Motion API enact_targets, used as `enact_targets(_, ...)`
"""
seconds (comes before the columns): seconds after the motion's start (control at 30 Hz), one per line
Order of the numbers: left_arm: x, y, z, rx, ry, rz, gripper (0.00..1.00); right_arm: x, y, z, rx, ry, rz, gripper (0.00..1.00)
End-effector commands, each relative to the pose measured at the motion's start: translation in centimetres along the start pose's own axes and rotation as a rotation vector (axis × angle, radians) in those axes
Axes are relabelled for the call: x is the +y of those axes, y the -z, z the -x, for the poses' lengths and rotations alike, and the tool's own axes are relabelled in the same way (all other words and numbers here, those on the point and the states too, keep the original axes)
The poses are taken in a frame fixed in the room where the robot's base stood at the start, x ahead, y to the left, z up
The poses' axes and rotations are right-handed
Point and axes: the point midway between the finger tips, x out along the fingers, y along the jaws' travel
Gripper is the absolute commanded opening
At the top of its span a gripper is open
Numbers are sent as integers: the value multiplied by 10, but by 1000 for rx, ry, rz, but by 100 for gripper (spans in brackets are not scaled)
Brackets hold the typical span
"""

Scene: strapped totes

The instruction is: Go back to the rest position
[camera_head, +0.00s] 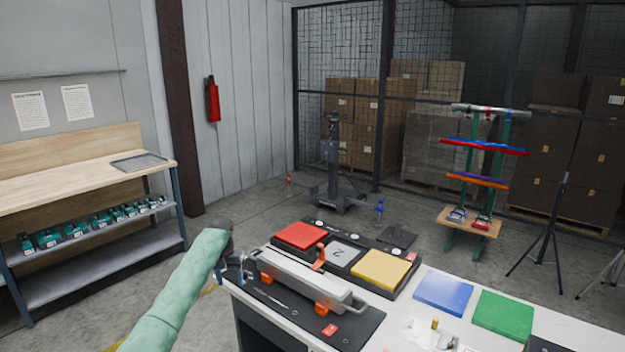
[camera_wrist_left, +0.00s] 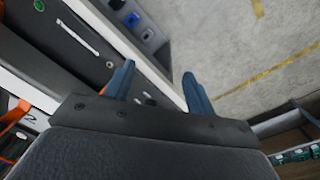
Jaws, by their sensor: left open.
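My left gripper (camera_head: 238,270) is at the near left corner of the white table, just by the left end of a grey strapping tool. In the left wrist view its two blue fingers (camera_wrist_left: 160,85) are apart with nothing between them. The fingers point over the table's edge, with the concrete floor beyond. My left arm, in a green sleeve, comes up from the bottom left. My right gripper is in neither view.
The white table (camera_head: 455,322) holds the grey tool (camera_head: 300,280) on a black mat, a red tote lid (camera_head: 299,236), a yellow one (camera_head: 381,269), a blue panel (camera_head: 443,292) and a green panel (camera_head: 503,315). A wooden workbench (camera_head: 80,175) stands left. Open floor lies between them.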

Motion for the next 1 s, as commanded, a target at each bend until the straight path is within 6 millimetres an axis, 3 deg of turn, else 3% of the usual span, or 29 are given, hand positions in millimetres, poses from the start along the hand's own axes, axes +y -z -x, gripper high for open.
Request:
enact_targets(0.03,1,-2,-5,-1,0,-1,55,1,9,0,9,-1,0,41)
enact_targets(0.33,5,-17,-54,5,-1,-6,55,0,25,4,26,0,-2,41)
enact_targets(0.57,11,-39,-111,13,-1,-14,55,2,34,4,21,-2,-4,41)
enact_targets(0.77,19,-76,-190,23,-1,-24,55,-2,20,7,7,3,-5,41)
enact_targets(1.0,32,-147,-302,44,0,-41,55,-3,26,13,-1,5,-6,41)
